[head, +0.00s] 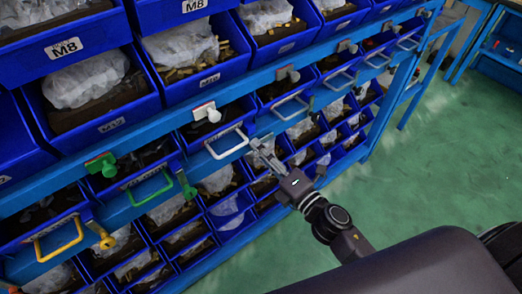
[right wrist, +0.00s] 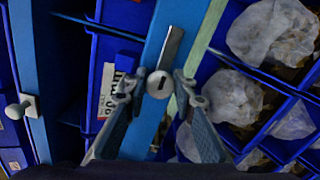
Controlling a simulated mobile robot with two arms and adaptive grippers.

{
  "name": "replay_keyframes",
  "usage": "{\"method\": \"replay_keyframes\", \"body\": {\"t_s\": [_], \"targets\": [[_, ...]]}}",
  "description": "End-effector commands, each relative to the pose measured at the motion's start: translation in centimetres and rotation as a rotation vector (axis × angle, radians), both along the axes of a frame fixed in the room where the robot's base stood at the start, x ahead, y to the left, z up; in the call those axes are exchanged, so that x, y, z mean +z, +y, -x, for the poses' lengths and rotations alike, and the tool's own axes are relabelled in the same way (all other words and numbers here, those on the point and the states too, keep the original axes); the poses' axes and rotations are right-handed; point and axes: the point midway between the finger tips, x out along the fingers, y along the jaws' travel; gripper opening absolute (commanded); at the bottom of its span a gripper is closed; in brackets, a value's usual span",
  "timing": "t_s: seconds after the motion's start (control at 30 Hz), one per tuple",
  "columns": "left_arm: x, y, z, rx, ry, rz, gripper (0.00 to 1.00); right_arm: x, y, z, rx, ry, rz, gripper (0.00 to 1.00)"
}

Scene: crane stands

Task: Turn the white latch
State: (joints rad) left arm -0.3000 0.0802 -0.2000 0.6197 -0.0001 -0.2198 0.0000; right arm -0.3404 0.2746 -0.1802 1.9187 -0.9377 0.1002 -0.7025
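The white latch (right wrist: 160,84) shows in the right wrist view as a round, pale, slotted knob, with a flat metallic bar running up from it. It sits on the blue rail between the two fingers of my right gripper (right wrist: 156,86). The fingers are open, one on each side, with a visible gap to the left finger; contact on the right is unclear. In the head view my right gripper (head: 263,152) reaches the rail just right of the white handle (head: 227,143) and mostly hides the latch. My left gripper is not in view.
Along the rail are a green latch (head: 187,184), a yellow latch (head: 103,236), a green handle (head: 148,188) and a yellow handle (head: 58,240). A white knob (head: 207,112) sits on the upper rail. Blue bins of bagged parts fill the rack. Green floor (head: 440,150) is free at right.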

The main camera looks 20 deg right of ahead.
Motion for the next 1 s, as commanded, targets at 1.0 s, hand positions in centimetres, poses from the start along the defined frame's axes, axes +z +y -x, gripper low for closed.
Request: {"method": "replay_keyframes", "body": {"t_s": [1.0], "targets": [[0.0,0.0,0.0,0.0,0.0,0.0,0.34,-0.1,-3.1,8.5,-0.003,0.003,0.0,0.41]]}}
